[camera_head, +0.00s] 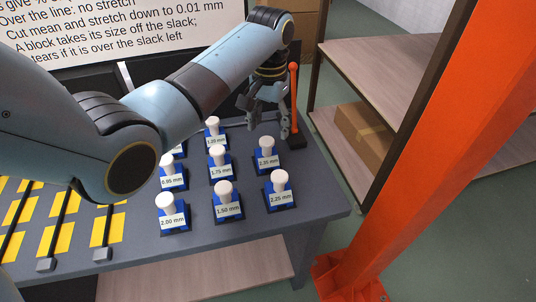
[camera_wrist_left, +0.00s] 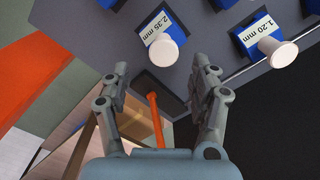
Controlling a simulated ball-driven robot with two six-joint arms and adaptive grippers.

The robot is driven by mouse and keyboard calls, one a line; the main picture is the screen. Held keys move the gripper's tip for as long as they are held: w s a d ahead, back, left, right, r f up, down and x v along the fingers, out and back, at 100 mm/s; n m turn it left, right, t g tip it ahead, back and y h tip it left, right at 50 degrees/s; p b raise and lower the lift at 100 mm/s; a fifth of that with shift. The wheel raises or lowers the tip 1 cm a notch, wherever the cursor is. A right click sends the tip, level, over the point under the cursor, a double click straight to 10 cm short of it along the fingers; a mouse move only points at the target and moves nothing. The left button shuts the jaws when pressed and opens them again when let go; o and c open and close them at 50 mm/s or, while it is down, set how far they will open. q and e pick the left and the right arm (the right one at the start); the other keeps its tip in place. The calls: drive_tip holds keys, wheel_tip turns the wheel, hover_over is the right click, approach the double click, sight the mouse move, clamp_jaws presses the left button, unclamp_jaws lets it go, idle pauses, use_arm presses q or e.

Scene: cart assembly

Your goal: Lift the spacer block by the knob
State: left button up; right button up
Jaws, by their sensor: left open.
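Several blue spacer blocks with white knobs and size labels stand on the grey bench. The 2.35 mm block (camera_head: 267,158) is nearest my left gripper (camera_head: 268,128), which hangs open and empty above the bench's far right part. In the left wrist view the 2.35 mm block (camera_wrist_left: 158,32) and a 1.20 mm block (camera_wrist_left: 258,32) lie beyond the open fingers (camera_wrist_left: 162,68), apart from them. The 2.25 mm block (camera_head: 280,196), 1.50 mm block (camera_head: 228,206), 1.75 mm block (camera_head: 219,170) and 2.00 mm block (camera_head: 172,219) stand nearer. My left arm hides part of the block group. My right gripper is out of view.
An orange upright rod (camera_head: 294,92) stands on a dark base close beside my left gripper. Yellow strips with dark bars (camera_head: 60,225) lie at the left. An orange post (camera_head: 425,130) and shelves with a carton (camera_head: 362,130) are at the right.

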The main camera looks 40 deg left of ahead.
sight(267, 140)
use_arm(q)
drive_tip(key=shift+f, duration=0.45)
drive_tip(key=f, duration=0.3)
drive_tip(key=shift+s+a+f, duration=0.2)
drive_tip(key=shift+a+f, duration=0.05)
drive_tip(key=shift+f, duration=0.6)
drive_tip(key=c, duration=1.1)
clamp_jaws()
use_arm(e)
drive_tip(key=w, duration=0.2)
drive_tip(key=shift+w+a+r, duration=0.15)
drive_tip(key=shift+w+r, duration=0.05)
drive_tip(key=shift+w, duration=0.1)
